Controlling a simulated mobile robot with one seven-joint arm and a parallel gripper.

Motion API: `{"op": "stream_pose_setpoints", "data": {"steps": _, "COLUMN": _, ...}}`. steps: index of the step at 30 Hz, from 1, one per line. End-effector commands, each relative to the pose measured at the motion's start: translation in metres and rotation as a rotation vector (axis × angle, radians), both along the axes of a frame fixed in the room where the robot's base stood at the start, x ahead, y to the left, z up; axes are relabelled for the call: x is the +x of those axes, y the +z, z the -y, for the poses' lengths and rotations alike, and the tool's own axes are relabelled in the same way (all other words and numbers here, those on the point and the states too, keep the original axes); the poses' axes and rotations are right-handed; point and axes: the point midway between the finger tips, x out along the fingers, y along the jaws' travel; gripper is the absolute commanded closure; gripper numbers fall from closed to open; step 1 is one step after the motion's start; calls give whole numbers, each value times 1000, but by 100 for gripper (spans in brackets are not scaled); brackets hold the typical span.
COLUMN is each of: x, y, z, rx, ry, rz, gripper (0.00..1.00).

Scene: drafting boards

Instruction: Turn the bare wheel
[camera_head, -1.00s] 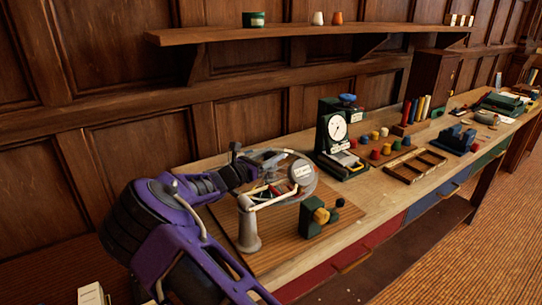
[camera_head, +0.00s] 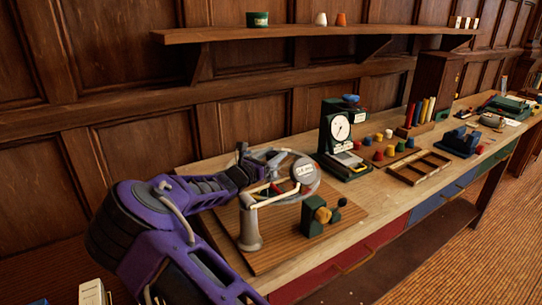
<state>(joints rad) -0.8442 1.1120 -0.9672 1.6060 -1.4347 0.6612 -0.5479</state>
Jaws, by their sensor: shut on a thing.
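A pale round wheel with a grey rim (camera_head: 313,186) stands over a wooden base board on the bench. A grey disc with a white label (camera_head: 304,171) sits at its right side. A grey post with a pale bent arm (camera_head: 250,228) stands in front of it. My gripper (camera_head: 266,172) is at the left side of the wheel, shut on what looks like part of its rim. The fingertips are small and partly hidden, so the exact contact is unclear.
A dial gauge (camera_head: 340,130) is behind to the right. Coloured pegs and an empty wooden tray (camera_head: 419,167) lie further right. A shelf (camera_head: 310,32) runs above.

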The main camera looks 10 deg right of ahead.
Motion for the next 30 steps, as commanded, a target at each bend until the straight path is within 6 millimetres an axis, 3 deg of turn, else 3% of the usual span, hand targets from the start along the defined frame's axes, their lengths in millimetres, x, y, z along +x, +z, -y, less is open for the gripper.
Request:
{"op": "stream_pose_setpoints", "data": {"steps": 1, "x": 1, "y": 1, "z": -1, "rx": 1, "ry": 2, "rz": 1, "gripper": 44}}
{"op": "stream_pose_setpoints", "data": {"steps": 5, "x": 0, "y": 1, "z": -1, "rx": 1, "ry": 1, "rz": 1, "gripper": 21}}
{"op": "stream_pose_setpoints", "data": {"steps": 6, "x": 0, "y": 0, "z": -1, "rx": 1, "ry": 1, "rz": 1, "gripper": 19}}
{"op": "stream_pose_setpoints", "data": {"steps": 16, "x": -3, "y": 0, "z": -5, "rx": 0, "ry": 1, "rz": 0, "gripper": 19}}
{"op": "stream_pose_setpoints", "data": {"steps": 30, "x": -47, "y": 1, "z": -55, "rx": 1, "ry": 2, "rz": 1, "gripper": 19}}
